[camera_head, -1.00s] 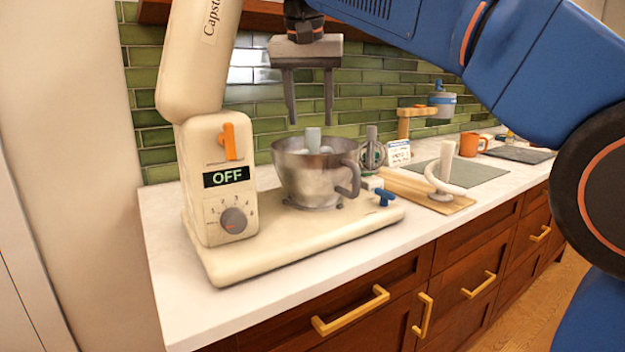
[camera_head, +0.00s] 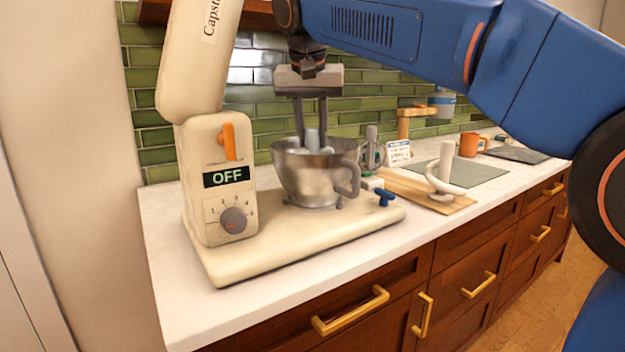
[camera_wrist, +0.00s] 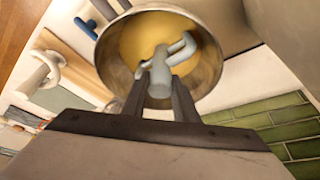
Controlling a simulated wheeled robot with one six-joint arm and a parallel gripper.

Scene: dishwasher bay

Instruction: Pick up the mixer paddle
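The mixer paddle (camera_wrist: 160,72) is pale blue-grey, with an upright shaft and curved arms. It stands in the metal mixing bowl (camera_head: 318,180); only its top shows above the rim in the head view (camera_head: 313,139). My gripper (camera_head: 311,140) points straight down into the bowl. Its two fingers stand on either side of the shaft and appear closed against it. The wrist view shows the fingertips (camera_wrist: 160,84) at the shaft, with the paddle's arms beyond them. The lower paddle is hidden by the bowl in the head view.
The cream stand mixer (camera_head: 215,180) has its head tilted up at the left and its display reads OFF. A whisk (camera_head: 373,150), a white hook (camera_head: 444,175) on a wooden board (camera_head: 400,187) and an orange mug (camera_head: 470,145) are to the right. Yellowish content (camera_wrist: 150,40) lies in the bowl.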

